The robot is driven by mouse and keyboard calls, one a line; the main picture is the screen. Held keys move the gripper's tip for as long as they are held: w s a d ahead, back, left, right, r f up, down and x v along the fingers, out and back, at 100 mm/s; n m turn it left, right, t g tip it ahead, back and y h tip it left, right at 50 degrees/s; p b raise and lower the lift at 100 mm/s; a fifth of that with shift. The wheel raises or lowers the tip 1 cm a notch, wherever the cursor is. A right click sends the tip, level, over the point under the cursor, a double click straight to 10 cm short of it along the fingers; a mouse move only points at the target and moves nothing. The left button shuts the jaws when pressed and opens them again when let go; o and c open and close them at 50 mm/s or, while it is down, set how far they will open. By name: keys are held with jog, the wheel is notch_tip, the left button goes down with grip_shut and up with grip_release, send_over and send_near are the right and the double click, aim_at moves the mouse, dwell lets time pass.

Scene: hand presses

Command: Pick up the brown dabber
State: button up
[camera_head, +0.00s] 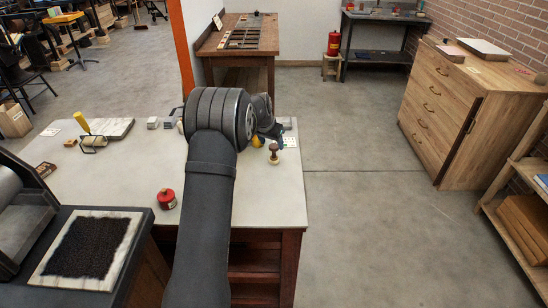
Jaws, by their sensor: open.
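A brown dabber (273,153), with a knob-like top and a wider base, stands upright on the pale top of the table (252,200), near its right edge. My gripper (273,132) is open, just behind and above the dabber in the picture, and looks empty. It is small and dark here and partly hidden by my wrist, so the gap between it and the dabber is hard to judge. My arm crosses the middle of the table and hides part of it.
A red tin (166,199) and a yellow-handled roller (90,135) are farther left. The tabletop in front of the dabber is clear.

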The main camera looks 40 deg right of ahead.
aim_at(274, 146)
jog(key=shift+s+x, duration=0.2)
jog(key=shift+x, duration=2.45)
jog(key=shift+d+r, duration=0.1)
jog(key=shift+d, duration=0.05)
jog(key=c, duration=1.1)
